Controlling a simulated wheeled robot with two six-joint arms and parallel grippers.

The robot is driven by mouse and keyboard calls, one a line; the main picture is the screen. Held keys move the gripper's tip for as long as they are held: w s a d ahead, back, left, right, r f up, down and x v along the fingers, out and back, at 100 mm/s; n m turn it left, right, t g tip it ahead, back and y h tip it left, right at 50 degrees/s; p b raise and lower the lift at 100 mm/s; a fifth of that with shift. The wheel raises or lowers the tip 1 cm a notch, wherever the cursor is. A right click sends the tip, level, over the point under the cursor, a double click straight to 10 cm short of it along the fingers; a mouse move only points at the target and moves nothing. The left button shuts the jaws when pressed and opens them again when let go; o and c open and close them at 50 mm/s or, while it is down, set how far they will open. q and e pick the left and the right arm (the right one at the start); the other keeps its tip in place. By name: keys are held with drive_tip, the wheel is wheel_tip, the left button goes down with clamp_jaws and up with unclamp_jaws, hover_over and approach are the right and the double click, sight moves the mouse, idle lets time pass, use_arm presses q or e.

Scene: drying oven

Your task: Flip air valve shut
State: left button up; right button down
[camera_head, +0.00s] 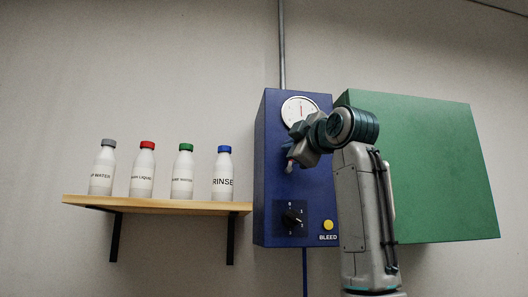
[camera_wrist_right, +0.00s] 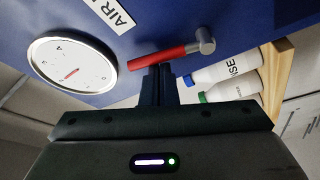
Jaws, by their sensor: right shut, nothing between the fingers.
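The air valve (camera_wrist_right: 165,56) has a red lever with a grey pivot (camera_wrist_right: 204,42) and stands out from the blue panel. In the wrist view the red lever lies across the picture, just beyond my right fingertips. My right gripper (camera_wrist_right: 158,72) is shut with nothing between its fingers; its tips are at the lever, and I cannot tell whether they touch. My left gripper is not in view.
The blue box (camera_head: 265,175) carries a round gauge (camera_head: 299,110), a black knob (camera_head: 292,217) and a yellow BLEED button (camera_head: 328,225). A green box (camera_head: 430,165) is on the right. A wooden shelf (camera_head: 160,204) with several white bottles is on the left.

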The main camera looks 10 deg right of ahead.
use_arm(q)
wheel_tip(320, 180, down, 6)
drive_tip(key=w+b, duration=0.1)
drive_tip(key=b, duration=0.5)
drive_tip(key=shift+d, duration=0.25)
use_arm(e)
drive_tip(key=d+f+m+t+h, duration=0.2)
drive_tip(key=d+f+m+h, duration=0.2)
drive_tip(key=m, duration=1)
drive_tip(key=shift+d+m+t+h, duration=0.4)
drive_tip(key=shift+d+h, duration=0.1)
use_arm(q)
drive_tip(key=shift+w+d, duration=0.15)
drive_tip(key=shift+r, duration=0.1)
